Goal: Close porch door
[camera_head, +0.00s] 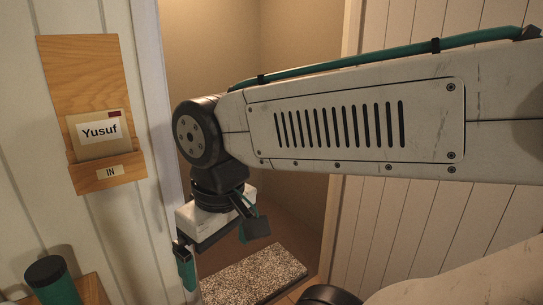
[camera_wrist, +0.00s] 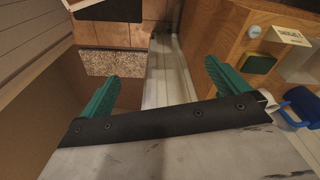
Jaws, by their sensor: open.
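The porch doorway (camera_head: 285,120) stands open, with beige walls behind it. A white planked panel (camera_head: 430,235) with a pale wooden edge is at its right; I cannot tell whether it is the door or the wall. Planks also show at the upper left of the wrist view (camera_wrist: 35,30). My gripper (camera_head: 218,250) hangs low at the left side of the opening, by the white frame. In the wrist view its teal fingers (camera_wrist: 162,72) are spread, with a pale upright strip (camera_wrist: 166,85) between and beyond them. My arm hides part of the doorway and panel.
A speckled mat (camera_head: 255,274) lies on the floor in the opening. A wooden holder (camera_head: 88,70) with a "Yusuf" card hangs on the left wall. A teal cup (camera_head: 52,281) stands below it. A wooden surface (camera_wrist: 228,35) and a blue mug (camera_wrist: 300,102) are right in the wrist view.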

